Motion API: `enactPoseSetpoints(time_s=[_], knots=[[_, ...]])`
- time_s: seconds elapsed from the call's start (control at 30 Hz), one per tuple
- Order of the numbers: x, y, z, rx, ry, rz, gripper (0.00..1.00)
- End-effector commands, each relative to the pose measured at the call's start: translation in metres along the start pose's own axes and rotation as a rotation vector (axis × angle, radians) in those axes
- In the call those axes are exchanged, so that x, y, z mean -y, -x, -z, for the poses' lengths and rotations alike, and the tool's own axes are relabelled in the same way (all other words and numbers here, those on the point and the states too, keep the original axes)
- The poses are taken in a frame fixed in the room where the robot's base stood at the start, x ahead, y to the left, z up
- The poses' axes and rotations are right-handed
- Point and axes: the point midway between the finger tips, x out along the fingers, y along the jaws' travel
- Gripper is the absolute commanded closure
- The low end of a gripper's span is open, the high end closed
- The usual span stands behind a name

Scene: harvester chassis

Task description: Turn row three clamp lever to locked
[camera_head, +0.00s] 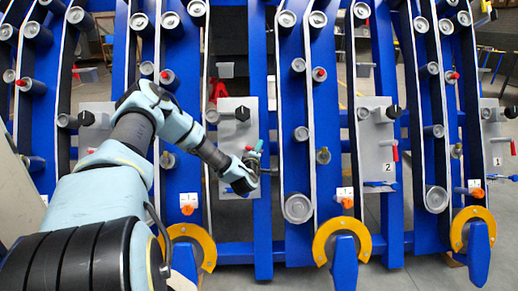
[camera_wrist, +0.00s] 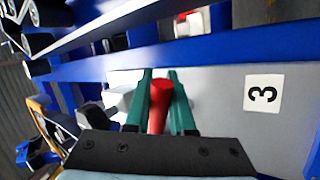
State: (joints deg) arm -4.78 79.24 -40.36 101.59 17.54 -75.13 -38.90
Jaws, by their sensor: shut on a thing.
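The grey plate of row three (camera_head: 231,105) carries a black knob (camera_head: 242,114) in its upper part. In the wrist view the plate (camera_wrist: 225,85) shows its "3" label (camera_wrist: 263,93). The red clamp lever (camera_wrist: 159,104) stands between the green fingers of my gripper (camera_wrist: 159,75), which is shut on it. In the head view my gripper (camera_head: 256,156) is at the lower right of the plate. A little red of the lever (camera_head: 249,148) shows beside the fingers; its pivot is hidden, and its exact angle is unclear.
To the right, plate 2 (camera_head: 373,130) and plate 1 (camera_head: 492,130) have similar knobs and red levers. Blue upright beams (camera_head: 262,60) with several rollers stand around the plate. Yellow-rimmed wheels (camera_head: 340,228) are below. A blue beam (camera_wrist: 200,55) runs close past the fingertips.

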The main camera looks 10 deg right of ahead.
Motion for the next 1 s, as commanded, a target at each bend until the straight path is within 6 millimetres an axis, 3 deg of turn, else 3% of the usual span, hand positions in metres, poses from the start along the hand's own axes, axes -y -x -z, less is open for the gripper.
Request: enactPoseSetpoints(time_s=[0.37,1.0], knots=[[0.008,0.005,-0.001,0.094,-0.144,0.015,1.0],[0.035,0.025,0.005,0.425,-0.639,0.066,1.0]])
